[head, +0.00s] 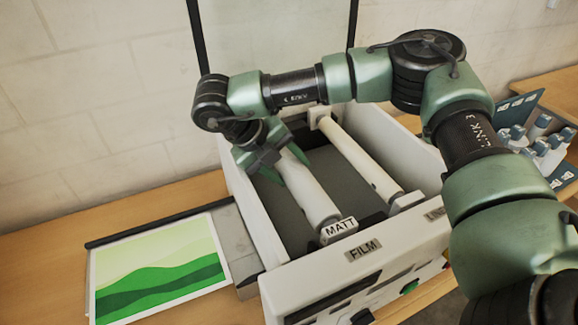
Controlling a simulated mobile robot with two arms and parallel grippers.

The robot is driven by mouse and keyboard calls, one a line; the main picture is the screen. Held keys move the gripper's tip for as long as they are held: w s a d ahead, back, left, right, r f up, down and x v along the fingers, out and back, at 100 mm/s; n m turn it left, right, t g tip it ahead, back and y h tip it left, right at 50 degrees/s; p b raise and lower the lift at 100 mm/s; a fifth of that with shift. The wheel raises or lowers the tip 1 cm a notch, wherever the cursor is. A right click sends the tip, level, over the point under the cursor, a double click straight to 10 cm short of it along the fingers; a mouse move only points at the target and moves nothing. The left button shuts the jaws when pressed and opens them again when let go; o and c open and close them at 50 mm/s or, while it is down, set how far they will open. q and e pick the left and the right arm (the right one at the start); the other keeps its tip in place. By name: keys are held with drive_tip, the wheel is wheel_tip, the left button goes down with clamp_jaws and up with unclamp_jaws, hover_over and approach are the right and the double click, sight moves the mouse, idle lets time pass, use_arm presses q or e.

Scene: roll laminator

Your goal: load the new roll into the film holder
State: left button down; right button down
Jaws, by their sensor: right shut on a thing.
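The new roll (311,191) is a white cylinder with a MATT tag (339,229) at its near end. It lies lengthwise inside the open laminator (330,285), behind the front wall's FILM label (363,249). My right gripper (284,166) reaches down from above and is shut on the roll toward its far end. My wrist and fingers hide the far end, so I cannot tell whether the roll is seated in the film holder there. The near end sits close to the front wall. My left gripper is not in view.
A second white roller (358,156) lies parallel on the right, by a partly hidden label beginning LIN (435,214). A green landscape print (160,268) lies on the left. Blue-capped bottles (540,140) stand at right. A clear raised panel (275,38) stands behind.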

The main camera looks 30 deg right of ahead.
drive_tip(key=shift+f, duration=0.25)
drive_tip(key=c, duration=0.6)
unclamp_jaws()
drive_tip(key=shift+r+p, duration=0.35)
drive_tip(key=shift+r, duration=0.15)
drive_tip(key=b+v, duration=0.2)
drive_tip(key=v, duration=0.2)
drive_tip(key=shift+a, duration=0.25)
approach(286, 165)
drive_tip(key=shift+a+r+b, duration=0.25)
drive_tip(key=shift+r+b, duration=0.2)
drive_tip(key=shift+r, duration=0.05)
